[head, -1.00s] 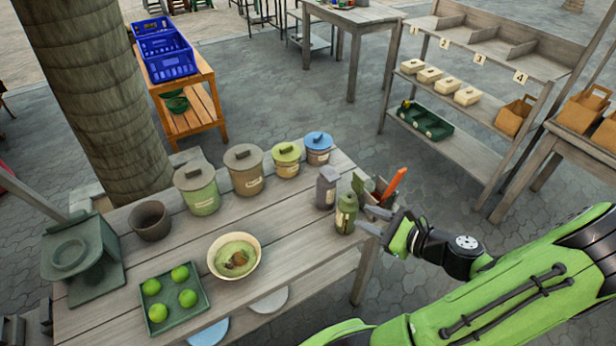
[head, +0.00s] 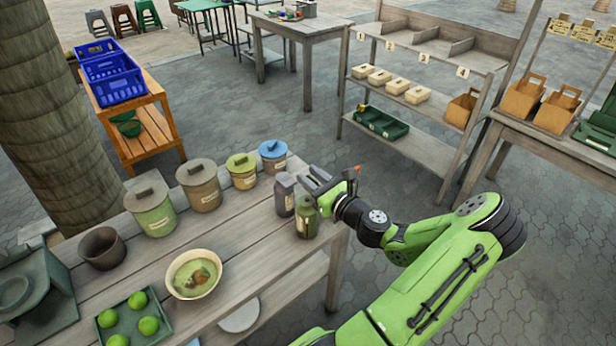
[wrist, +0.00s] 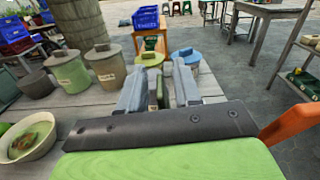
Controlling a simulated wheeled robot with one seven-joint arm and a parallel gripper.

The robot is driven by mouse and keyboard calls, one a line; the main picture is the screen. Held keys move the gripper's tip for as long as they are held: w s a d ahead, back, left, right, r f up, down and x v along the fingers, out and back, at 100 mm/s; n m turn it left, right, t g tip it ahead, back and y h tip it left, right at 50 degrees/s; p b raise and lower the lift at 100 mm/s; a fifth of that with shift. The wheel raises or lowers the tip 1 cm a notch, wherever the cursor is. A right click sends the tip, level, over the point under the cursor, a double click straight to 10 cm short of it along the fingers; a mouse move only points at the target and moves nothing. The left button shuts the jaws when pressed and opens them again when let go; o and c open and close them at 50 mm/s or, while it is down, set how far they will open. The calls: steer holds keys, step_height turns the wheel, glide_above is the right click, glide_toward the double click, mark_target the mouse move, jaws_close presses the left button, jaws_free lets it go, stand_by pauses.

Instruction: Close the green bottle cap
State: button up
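The green bottle (head: 307,222) stands upright near the right end of the wooden table, beside a grey bottle (head: 285,196). My gripper (head: 313,180) is just above and behind the green bottle's top, with its fingers apart. In the wrist view, my gripper (wrist: 158,82) shows two grey fingers with a gap between them. A narrow dark green piece (wrist: 160,92) shows in that gap; I cannot tell whether the fingers touch it. The state of the bottle's cap is too small and partly hidden to tell.
Lidded jars, including a yellow-green-lidded one (head: 241,170) and a blue-lidded one (head: 272,156), line the table's back. A bowl (head: 194,274) and a tray of green fruit (head: 160,322) are to the left. An orange handle (wrist: 290,125) shows at the wrist view's right.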

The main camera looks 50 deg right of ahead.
steer(key=shift+w+d, duration=0.15)
steer(key=shift+w, duration=0.55)
jaws_close()
steer(key=n, duration=0.1)
steer(key=a+n+b, duration=0.1)
steer(key=n, duration=0.1)
steer(key=a+n+b, duration=0.1)
steer(key=shift+w+a+f+n, duration=0.25)
steer(key=shift+f+n, duration=0.05)
steer(key=shift+f, duration=0.1)
steer(key=n+b, duration=0.1)
steer(key=a+f+n+b, duration=0.1)
steer(key=n+b, duration=0.1)
steer(key=shift+w+a+f+n, duration=0.1)
steer(key=shift+w+a+n, duration=0.05)
steer(key=shift+a+n, duration=0.15)
steer(key=shift+w+a+f+n+b, duration=0.1)
steer(key=shift+a+f+n+b, duration=0.35)
steer(key=shift+n+b, duration=0.95)
steer(key=shift+w+a+f+n+b, duration=0.15)
steer(key=shift+f+n+b, duration=0.65)
steer(key=shift+n+b, duration=0.6)
steer(key=shift+s+a+f+n+b, duration=0.1)
steer(key=shift+a+f+n+b, duration=0.35)
steer(key=shift+n+b, duration=0.9)
steer(key=shift+d+f+n, duration=0.15)
steer(key=shift+f+n, duration=0.1)
steer(key=shift+n, duration=0.1)
